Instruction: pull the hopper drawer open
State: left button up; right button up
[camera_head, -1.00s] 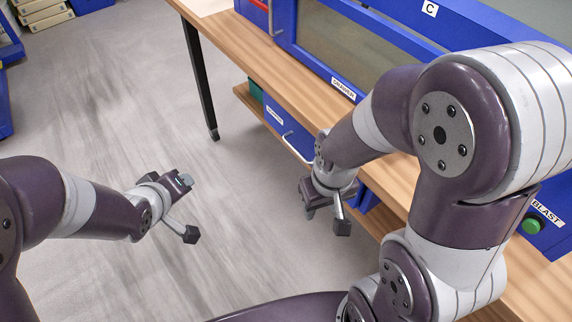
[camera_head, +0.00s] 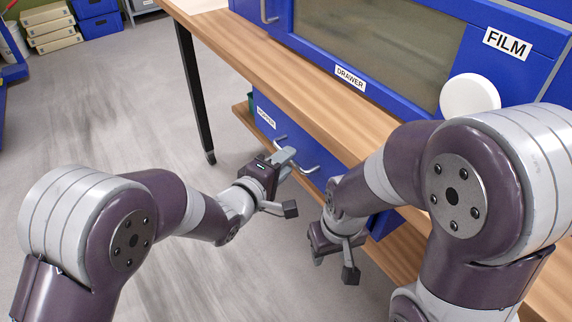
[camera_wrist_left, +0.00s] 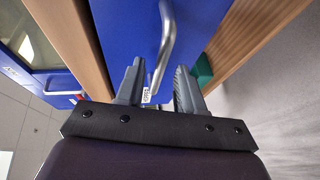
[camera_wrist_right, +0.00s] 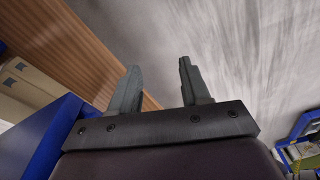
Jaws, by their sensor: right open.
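The hopper drawer (camera_head: 268,134) is a blue front with a HOPPER label, under the wooden bench top. Its grey bar handle (camera_head: 306,171) stands out from the front, and no gap shows around the drawer. My left gripper (camera_head: 290,182) is open at the handle. In the left wrist view, the handle (camera_wrist_left: 167,42) runs down between the two finger tips; I cannot tell whether either finger touches it. My right gripper (camera_head: 335,268) is open and empty, beside the lower shelf and right of the handle.
The wooden bench top (camera_head: 300,97) bears a blue cabinet with a DRAWER label (camera_head: 349,78). A lower wooden shelf (camera_head: 405,250) runs beneath. A black table leg (camera_head: 193,95) stands left of the drawer. A green object (camera_wrist_left: 203,70) sits beside it.

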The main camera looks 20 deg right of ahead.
pick_arm(q)
jog(key=shift+w+d+f, duration=0.1)
jog(key=shift+w+d, duration=0.25)
jog(key=shift+d, duration=0.05)
grip_shut()
pick_arm(e)
jog(key=shift+f, duration=0.1)
pick_arm(q)
jog(key=shift+s+a, duration=0.1)
jog(key=shift+a, duration=0.1)
pick_arm(e)
jog(key=shift+s+a, duration=0.1)
jog(key=shift+a, duration=0.05)
